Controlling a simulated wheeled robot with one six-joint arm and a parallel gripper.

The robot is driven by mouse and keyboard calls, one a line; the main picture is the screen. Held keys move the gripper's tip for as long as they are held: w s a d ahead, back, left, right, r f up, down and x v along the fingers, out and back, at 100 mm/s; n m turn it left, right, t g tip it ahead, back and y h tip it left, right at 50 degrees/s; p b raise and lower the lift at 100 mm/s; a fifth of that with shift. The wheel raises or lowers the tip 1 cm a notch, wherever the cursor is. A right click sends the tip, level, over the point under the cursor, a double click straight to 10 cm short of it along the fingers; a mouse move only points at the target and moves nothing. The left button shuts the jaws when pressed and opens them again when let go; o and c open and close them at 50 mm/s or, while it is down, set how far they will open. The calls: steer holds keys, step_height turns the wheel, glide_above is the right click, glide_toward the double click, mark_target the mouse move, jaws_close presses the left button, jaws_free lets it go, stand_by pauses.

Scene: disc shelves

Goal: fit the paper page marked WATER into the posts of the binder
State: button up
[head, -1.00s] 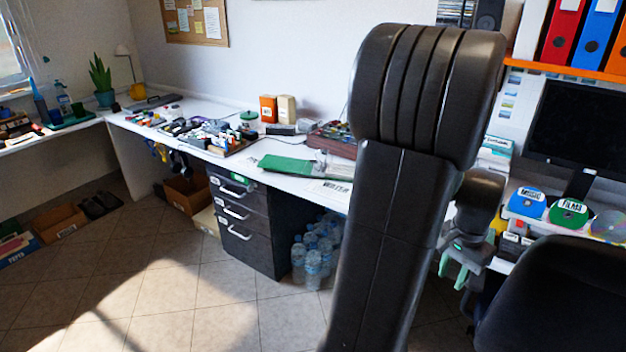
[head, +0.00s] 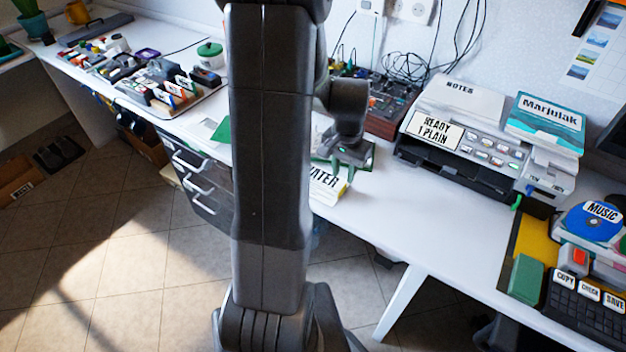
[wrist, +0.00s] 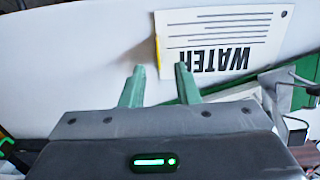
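The paper page marked WATER (head: 322,190) lies on the white desk near its front edge, partly hidden by my arm in the head view. In the wrist view the page (wrist: 218,34) appears upside down, with printed lines, a dark spot at one corner and a yellow strip along its left edge. My gripper (wrist: 160,67) is open and empty. Its green fingers point toward the page's yellow-edged side, the right fingertip close to the lettering; contact cannot be told. The green binder (head: 222,130) is mostly hidden behind my arm; green also shows at right in the wrist view (wrist: 238,92). Its posts are not clear.
A printer (head: 470,130) stands on the desk to the right, with a mixer-like box (head: 392,104) behind my gripper. A tray of small items (head: 170,90) is at left. Keyboard (head: 590,305) and discs are at far right. Desk between page and printer is clear.

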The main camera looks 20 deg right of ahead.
mark_target(343, 188)
steer(key=shift+w+f, duration=0.15)
steer(key=shift+f, duration=0.05)
steer(key=f, duration=0.5)
steer(key=shift+s, duration=0.2)
steer(key=shift+d, duration=0.1)
jaws_close()
